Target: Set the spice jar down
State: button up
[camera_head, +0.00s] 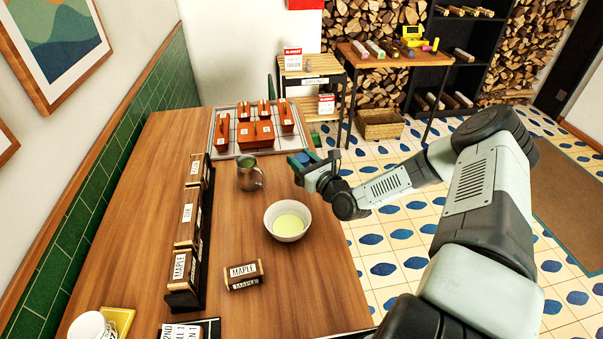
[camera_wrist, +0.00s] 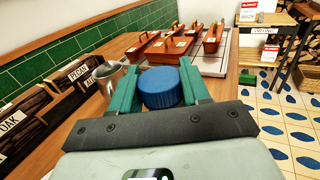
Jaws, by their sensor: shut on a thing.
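The spice jar shows as a round blue top (camera_wrist: 162,87) in the wrist view, between my two green fingers. Its body below is hidden. My gripper (camera_wrist: 160,84) is shut on it. In the head view my gripper (camera_head: 301,161) is at the right edge of the wooden table (camera_head: 150,150), right of the metal mug, and a bit of blue shows between the fingers. I cannot tell whether the jar touches the table.
A metal mug (camera_head: 249,174) and a white bowl (camera_head: 287,220) with pale yellow contents stand nearby. A tray (camera_head: 214,150) with several orange-brown boxes lies at the far end. Labelled wood blocks (camera_head: 187,232) line the left. Bare wood lies between the bowl and the blocks.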

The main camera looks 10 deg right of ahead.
jog(key=shift+f, duration=2)
jog(key=shift+f, duration=0.1)
jog(key=o, duration=1.2)
jog(key=shift+c, duration=0.2)
jog(key=v, duration=1.2)
